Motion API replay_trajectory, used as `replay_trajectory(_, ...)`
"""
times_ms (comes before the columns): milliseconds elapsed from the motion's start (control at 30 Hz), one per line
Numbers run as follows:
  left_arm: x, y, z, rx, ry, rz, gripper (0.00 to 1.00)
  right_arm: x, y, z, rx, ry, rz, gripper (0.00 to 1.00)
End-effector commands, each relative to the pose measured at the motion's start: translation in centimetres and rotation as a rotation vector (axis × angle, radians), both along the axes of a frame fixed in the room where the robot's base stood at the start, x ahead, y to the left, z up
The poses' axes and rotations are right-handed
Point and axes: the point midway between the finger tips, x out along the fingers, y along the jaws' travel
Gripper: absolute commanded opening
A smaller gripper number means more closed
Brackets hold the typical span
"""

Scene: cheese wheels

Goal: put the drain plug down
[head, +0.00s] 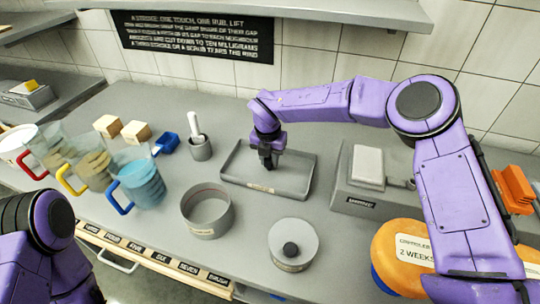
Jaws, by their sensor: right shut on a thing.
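My right gripper (267,160) points down inside a shallow grey tray (240,186) with a small label on its front wall. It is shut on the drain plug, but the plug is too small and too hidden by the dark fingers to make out. I cannot tell whether the plug touches the tray floor. My left arm shows at the lower left; its gripper is out of view.
A grey ring-shaped mould (207,224) and a round grey pot with a dark knob (291,250) stand in front. Coloured-handled jugs (136,185) stand left. A mortar (200,148) is left of the tray, a scale (367,180) right. An orange cheese wheel (393,248) is front right.

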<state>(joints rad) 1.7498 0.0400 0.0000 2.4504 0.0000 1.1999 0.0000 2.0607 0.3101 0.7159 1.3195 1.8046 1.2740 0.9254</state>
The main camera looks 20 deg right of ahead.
Motion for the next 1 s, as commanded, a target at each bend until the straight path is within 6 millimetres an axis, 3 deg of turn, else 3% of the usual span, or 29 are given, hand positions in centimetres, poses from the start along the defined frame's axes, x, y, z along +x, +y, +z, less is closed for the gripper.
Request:
replay_trajectory(333, 0.0, 0.0, -0.4, 0.001, -0.001, 0.000, 0.43, 0.0, 0.0, -0.7, 0.000, -0.001, 0.000, 0.00)
replay_trajectory(367, 0.0, 0.0, -0.3, 0.000, 0.000, 0.000, 0.43, 0.0, 0.0, -0.6, 0.000, -0.001, 0.000, 0.34)
replay_trajectory(400, 0.0, 0.0, -0.3, 0.001, -0.001, 0.000, 0.43, 0.0, 0.0, -0.5, 0.000, -0.001, 0.000, 0.47)
replay_trajectory(433, 0.0, 0.0, -0.2, 0.001, -0.001, 0.000, 0.43, 0.0, 0.0, -0.5, 0.000, -0.001, 0.000, 0.54)
replay_trajectory(800, 0.0, 0.0, -0.1, 0.001, -0.001, 0.000, 0.43, 0.0, 0.0, 0.3, 0.001, -0.003, -0.001, 0.54)
replay_trajectory(1000, 0.0, 0.0, -1.5, 0.001, -0.001, 0.000, 0.43, -0.4, 0.3, 4.8, 0.001, -0.006, -0.001, 0.54)
